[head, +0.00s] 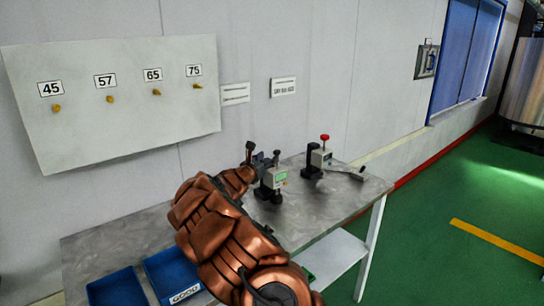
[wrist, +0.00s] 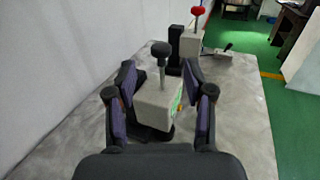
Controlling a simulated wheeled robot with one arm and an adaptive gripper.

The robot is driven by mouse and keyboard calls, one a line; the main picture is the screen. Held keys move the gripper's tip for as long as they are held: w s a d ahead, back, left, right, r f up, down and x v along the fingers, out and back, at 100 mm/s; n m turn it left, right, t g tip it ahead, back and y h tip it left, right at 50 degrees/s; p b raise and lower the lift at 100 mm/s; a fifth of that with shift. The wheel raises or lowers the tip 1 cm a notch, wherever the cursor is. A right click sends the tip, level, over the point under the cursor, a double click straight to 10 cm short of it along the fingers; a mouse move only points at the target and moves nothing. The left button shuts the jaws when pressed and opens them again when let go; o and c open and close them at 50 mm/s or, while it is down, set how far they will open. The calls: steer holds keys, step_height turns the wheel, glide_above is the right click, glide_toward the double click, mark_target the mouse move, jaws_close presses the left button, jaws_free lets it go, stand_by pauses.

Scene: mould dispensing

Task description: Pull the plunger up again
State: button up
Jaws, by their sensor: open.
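A grey gauge (head: 274,178) with a small green display stands on the metal table. Its plunger has a black knob (wrist: 160,49) on a thin upright rod above the grey body (wrist: 158,105). The knob also shows in the head view (head: 276,153). My gripper (wrist: 159,82) is open, with one dark finger on each side of the gauge in the wrist view. The knob stands between and beyond the fingertips in that view, with gaps on both sides. Nothing is held. The gauge's base is partly hidden by my gripper.
A second gauge with a red knob (head: 325,137) stands behind to the right, with a lever (head: 349,169) beside it. Blue bins (head: 118,288), one labelled GOOD, sit at the table's front left. A panel (head: 120,125) with numbered pegs is on the wall. The table (head: 120,240) is otherwise mostly clear.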

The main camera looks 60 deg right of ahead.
steer(key=shift+s+a, duration=0.15)
steer(key=shift+a, duration=0.9)
steer(key=shift+s+a, duration=0.15)
steer(key=shift+a, duration=0.9)
steer(key=s+a+r+m+g+y, duration=0.1)
steer(key=s+a+r+m+g, duration=0.25)
steer(key=s+a+m, duration=0.35)
steer(key=s+a+r+m+g+y, duration=0.25)
steer(key=s+a+r+m, duration=0.3)
steer(key=s, duration=0.35)
steer(key=s+a+f+m+y, duration=0.2)
steer(key=s+a+f+y, duration=0.2)
steer(key=a, duration=1)
steer(key=s+a+f+m+t+y, duration=0.1)
steer(key=s+a+f+y, duration=0.4)
steer(key=a, duration=0.9)
steer(key=s+a+f+m+t+y, duration=0.1)
steer(key=s+a+f+m+y, duration=0.3)
steer(key=a, duration=1.1)
steer(key=s+f+y, duration=0.1)
steer(key=s+f, duration=0.2)
steer(key=s, duration=0.1)
steer(key=shift+f, duration=0.15)
